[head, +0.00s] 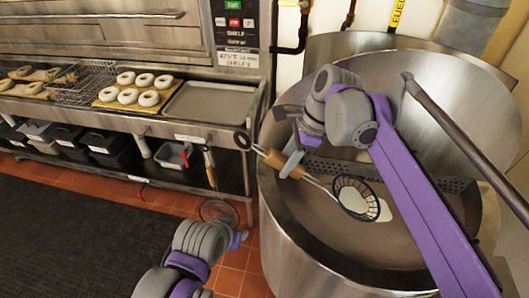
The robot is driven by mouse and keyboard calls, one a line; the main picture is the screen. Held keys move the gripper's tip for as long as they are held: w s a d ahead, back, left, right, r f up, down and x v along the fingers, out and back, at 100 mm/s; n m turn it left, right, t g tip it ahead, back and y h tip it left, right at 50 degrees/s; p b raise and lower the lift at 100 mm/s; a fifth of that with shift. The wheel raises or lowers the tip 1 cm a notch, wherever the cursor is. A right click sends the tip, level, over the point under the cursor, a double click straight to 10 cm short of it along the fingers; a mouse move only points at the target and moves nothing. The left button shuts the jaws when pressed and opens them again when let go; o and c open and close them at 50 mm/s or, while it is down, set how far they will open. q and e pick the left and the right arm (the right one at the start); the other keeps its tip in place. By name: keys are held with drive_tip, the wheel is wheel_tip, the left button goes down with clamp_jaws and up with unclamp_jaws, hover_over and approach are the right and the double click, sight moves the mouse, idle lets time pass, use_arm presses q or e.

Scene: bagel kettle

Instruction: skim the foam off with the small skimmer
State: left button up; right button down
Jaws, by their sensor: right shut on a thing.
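The small skimmer (346,186) has a wooden handle and a round dark wire basket. My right gripper (291,161) is shut on its handle, over the left side of the big steel kettle (300,246). The basket hangs inside the kettle's rim. A pale foam patch (384,211) shows beside and through the basket; I cannot tell whether the basket touches it. Another small pale patch (363,156) is partly hidden by my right arm. My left gripper (240,239) is low, left of the kettle, and its fingers are not clear.
Another skimmer (211,178) hangs at the counter's front edge near my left arm. A grey bar (450,130) slants across the kettle's right side. The steel counter (190,128) holds bagels on a board (107,104) and an empty tray (209,103). Black bins stand below.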

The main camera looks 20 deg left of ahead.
drive_tip(key=shift+y, duration=0.3)
drive_tip(key=d+f+b, duration=0.1)
drive_tip(key=f+b, duration=0.1)
drive_tip(key=f, duration=0.4)
drive_tip(key=d+f+b, duration=0.1)
drive_tip(key=f+b, duration=0.2)
drive_tip(key=f, duration=0.3)
drive_tip(key=w+d+f+b, duration=0.1)
drive_tip(key=f+b, duration=0.1)
drive_tip(key=f, duration=0.4)
drive_tip(key=shift+f, duration=0.4)
use_arm(q)
drive_tip(key=s+f+g+b, duration=0.1)
drive_tip(key=s+f, duration=0.4)
drive_tip(key=f, duration=0.6)
drive_tip(key=shift+f, duration=0.2)
use_arm(e)
drive_tip(key=w+d+f+h, duration=0.2)
drive_tip(key=d+f, duration=0.1)
drive_tip(key=d, duration=0.3)
drive_tip(key=shift+w+f, duration=0.1)
drive_tip(key=shift+w, duration=0.05)
drive_tip(key=shift+a, duration=0.1)
